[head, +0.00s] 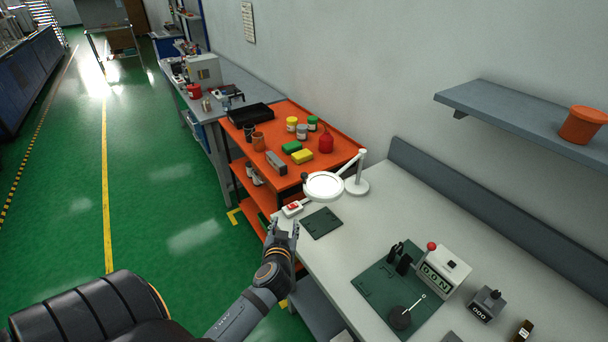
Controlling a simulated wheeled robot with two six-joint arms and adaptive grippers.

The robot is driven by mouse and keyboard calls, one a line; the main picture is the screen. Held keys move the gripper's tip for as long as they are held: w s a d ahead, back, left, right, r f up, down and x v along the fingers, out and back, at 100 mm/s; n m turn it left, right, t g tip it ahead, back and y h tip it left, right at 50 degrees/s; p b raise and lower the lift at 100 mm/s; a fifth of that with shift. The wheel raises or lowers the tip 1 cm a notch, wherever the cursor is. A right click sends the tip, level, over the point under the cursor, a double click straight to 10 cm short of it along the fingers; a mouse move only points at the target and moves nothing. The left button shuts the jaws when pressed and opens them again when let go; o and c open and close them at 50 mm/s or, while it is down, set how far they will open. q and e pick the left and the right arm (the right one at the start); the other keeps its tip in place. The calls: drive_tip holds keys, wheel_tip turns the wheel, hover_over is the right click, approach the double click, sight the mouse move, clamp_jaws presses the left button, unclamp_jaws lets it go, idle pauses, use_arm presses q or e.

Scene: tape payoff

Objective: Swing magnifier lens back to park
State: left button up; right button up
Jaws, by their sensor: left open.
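The magnifier lens (324,185) is a round white-rimmed head on a short arm from a white post and round base (355,185), near the back left of the light bench (420,215). The lens hangs over the bench's left end, beside the orange cart. My left gripper (284,228) is open and empty at the bench's left front edge, below and left of the lens and apart from it. My right gripper is out of view.
A dark green pad (321,223) and a white box with a red switch (292,208) lie near the gripper. A larger green mat (375,287) with black fixtures and a counter box (441,274) are further right. An orange cart (345,152) with bottles adjoins the bench.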

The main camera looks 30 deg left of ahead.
sight(304, 179)
use_arm(q)
drive_tip(key=w+d+r+t, duration=0.2)
drive_tip(key=w+r+t, duration=0.25)
drive_tip(key=r, duration=0.45)
drive_tip(key=shift+h, duration=0.3)
drive_tip(key=p+x, duration=0.1)
drive_tip(key=x, duration=0.2)
drive_tip(key=p+x, duration=0.2)
drive_tip(key=x, duration=0.1)
drive_tip(key=p+x, duration=0.1)
drive_tip(key=x, duration=0.2)
drive_tip(key=shift+a+f, duration=0.2)
drive_tip(key=shift+f, duration=0.1)
drive_tip(key=shift+w+a, duration=0.1)
drive_tip(key=shift+w, duration=0.2)
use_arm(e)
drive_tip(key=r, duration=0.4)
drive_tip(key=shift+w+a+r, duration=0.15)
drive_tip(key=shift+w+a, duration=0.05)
use_arm(q)
clamp_jaws()
